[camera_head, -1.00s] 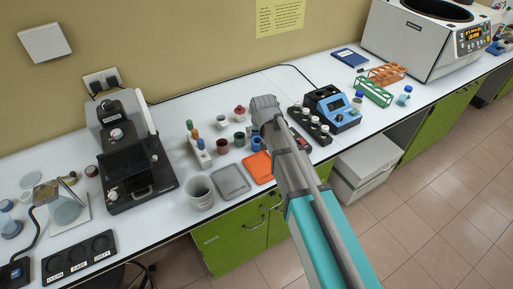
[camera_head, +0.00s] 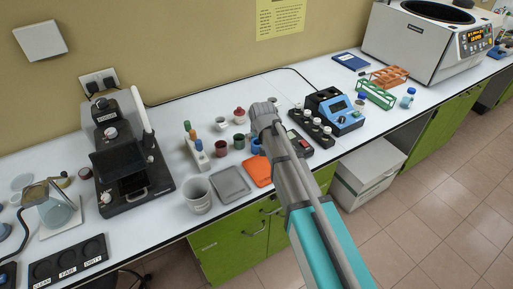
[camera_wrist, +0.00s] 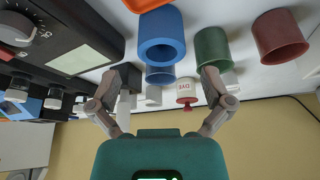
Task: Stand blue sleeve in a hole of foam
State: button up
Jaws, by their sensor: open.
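The blue sleeve (camera_wrist: 162,38), a short open cylinder, stands near the middle of the wrist view, beyond my fingertips. It also shows, partly hidden by my arm, in the head view (camera_head: 256,146). A second, paler blue round piece (camera_wrist: 160,75) shows just below it in the wrist view; I cannot tell what it is. My gripper (camera_wrist: 165,80) is open, its two fingers apart with nothing held between them. The head view mostly hides my fingers behind my arm. I cannot make out the foam for certain; a pale block with coloured-topped sticks (camera_head: 196,152) stands left of the cups.
Beside the sleeve are a green cup (camera_wrist: 213,48), a dark red cup (camera_wrist: 280,37) and a red-capped dye bottle (camera_wrist: 186,92). A dark instrument (camera_wrist: 70,38) is close on the left in the wrist view. An orange tray (camera_head: 258,170) and grey tray (camera_head: 230,182) lie in front.

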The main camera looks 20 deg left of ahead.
aim_at(258, 142)
jog(key=shift+b+x, duration=2.35)
jog(key=shift+x, duration=0.3)
jog(key=shift+w+a+r, duration=0.15)
jog(key=c, duration=0.7)
jog(key=shift+c, duration=0.2)
jog(key=shift+r, duration=0.15)
notch_tip(258, 142, up, 2)
jog(key=p, duration=0.2)
jog(key=shift+p, duration=0.3)
jog(key=s+d+r+p, duration=0.9)
jog(key=d+r+p, duration=0.1)
jog(key=shift+d+r, duration=0.3)
jog(key=shift+r, duration=0.05)
